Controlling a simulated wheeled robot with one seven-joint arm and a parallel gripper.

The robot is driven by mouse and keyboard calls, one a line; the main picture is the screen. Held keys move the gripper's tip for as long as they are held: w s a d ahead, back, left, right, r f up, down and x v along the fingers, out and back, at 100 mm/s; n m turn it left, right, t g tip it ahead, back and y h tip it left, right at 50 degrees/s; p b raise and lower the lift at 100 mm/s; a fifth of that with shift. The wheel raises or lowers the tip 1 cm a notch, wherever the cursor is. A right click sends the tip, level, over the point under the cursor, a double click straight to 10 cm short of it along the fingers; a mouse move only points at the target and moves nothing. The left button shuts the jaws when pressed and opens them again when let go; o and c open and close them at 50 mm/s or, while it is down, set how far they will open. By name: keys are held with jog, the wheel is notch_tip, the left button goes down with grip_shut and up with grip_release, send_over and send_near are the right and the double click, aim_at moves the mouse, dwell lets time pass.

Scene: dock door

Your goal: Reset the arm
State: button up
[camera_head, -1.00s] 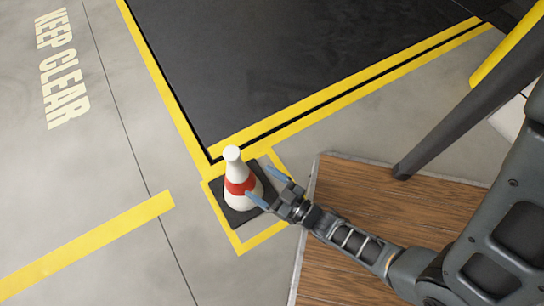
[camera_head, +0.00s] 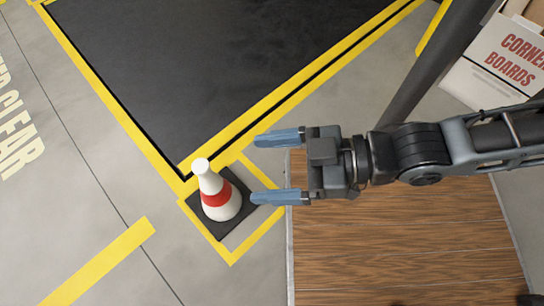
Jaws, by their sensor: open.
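My gripper (camera_head: 278,168) is open, its two blue fingers pointing left with nothing between them. It shows large and raised, to the right of the cone. A white cone (camera_head: 208,182) with a red band and a dark square base stands upright on the floor. The cone is within a yellow outlined square (camera_head: 232,256) at the corner of the dark dock area. In the picture the lower fingertip lies close to the right edge of the cone's base, but the fingers are apart from the cone.
A wooden-topped surface (camera_head: 400,255) lies below my arm. A dark post (camera_head: 435,65) slants behind the arm. A box marked "CORNER BOARDS" (camera_head: 500,55) stands at upper right. The dark dock area (camera_head: 210,70) has yellow borders and is clear. Open floor (camera_head: 60,220) is at left.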

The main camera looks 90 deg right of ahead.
jog(key=shift+a+r, duration=0.1)
jog(key=shift+r, duration=0.7)
notch_tip(320, 180, up, 31)
jog(key=p, duration=3)
jog(key=shift+f+p, duration=0.2)
jog(key=shift+p, duration=0.15)
